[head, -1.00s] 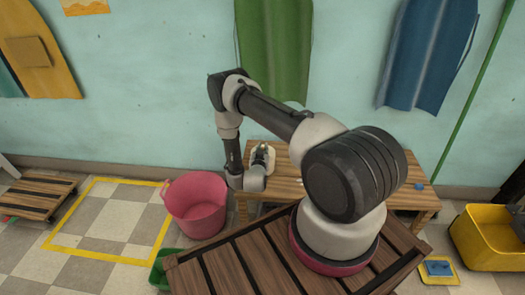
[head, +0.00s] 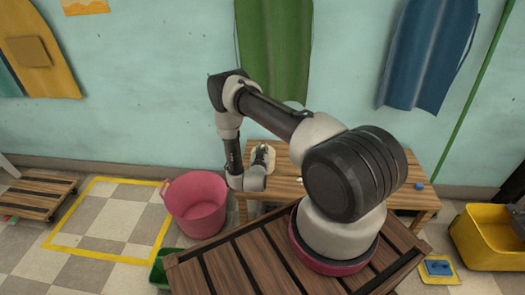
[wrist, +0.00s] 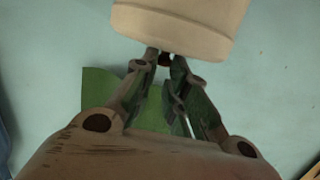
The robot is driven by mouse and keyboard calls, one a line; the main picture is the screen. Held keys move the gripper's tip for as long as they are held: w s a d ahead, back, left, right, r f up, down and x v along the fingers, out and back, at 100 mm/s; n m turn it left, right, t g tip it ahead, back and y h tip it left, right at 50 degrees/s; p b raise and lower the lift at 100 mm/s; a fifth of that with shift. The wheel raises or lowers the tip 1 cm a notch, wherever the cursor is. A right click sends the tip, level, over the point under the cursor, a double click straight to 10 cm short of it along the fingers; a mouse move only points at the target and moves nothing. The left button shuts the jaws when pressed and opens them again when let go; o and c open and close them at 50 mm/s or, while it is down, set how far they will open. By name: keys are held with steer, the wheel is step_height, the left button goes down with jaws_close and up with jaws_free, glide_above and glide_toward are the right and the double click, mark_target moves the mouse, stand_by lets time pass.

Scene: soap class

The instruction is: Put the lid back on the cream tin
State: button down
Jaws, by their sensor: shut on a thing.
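The knob is at the edge of a large round cream-coloured piece (wrist: 180,30), which I take to be the lid. No separate tin shows clearly.
The wooden bench (head: 405,196) stands against the wall, with a blue item (head: 420,186) at its right end. A pink tub (head: 195,208) is on the floor left of it. A yellow bin (head: 490,240) is at right. My arm hides much of the bench.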

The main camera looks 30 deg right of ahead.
steer(key=c, duration=0.9)
jaws_free()
steer(key=shift+r, duration=0.1)
steer(key=shift+r, duration=3.4)
jaws_close()
steer(key=shift+f, duration=0.2)
